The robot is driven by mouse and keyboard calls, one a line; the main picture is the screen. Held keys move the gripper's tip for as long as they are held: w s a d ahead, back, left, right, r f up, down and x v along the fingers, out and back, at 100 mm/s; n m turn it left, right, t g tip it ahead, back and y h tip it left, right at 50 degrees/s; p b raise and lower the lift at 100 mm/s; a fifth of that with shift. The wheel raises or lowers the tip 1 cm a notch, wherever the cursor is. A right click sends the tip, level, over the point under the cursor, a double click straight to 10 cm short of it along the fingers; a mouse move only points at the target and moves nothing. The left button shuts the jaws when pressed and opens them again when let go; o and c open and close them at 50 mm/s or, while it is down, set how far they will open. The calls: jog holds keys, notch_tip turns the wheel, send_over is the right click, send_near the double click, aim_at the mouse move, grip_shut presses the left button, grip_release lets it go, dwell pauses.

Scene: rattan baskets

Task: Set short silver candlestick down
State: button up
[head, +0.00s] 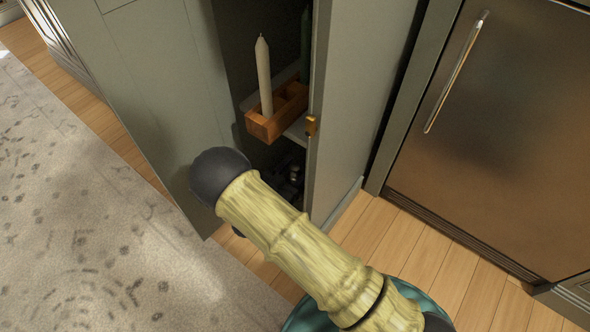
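No silver candlestick can be made out in the head view. My arm reaches from the lower right up to the open cabinet (166,90), and its dark joint is in front of the opening. Dark, jointed shapes show in the shadowed space below the shelf; they may be my wrist and gripper. The fingers are hidden, so I cannot see whether they hold anything. On the cabinet shelf (299,130) sits an orange-brown wooden box (266,127) with compartments. A cream candle (264,78) stands upright at its near left end.
A dark green candle-like thing (305,45) stands farther back in the cabinet. The open door (355,100), with a brass fitting (311,126), bounds the opening on the right. A steel-fronted appliance (490,130) is farther right. A patterned rug (80,220) covers the left floor.

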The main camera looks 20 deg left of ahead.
jog(key=shift+r, duration=0.2)
jog(key=p+v, duration=0.6)
jog(key=v, duration=0.6)
jog(key=shift+p, duration=0.35)
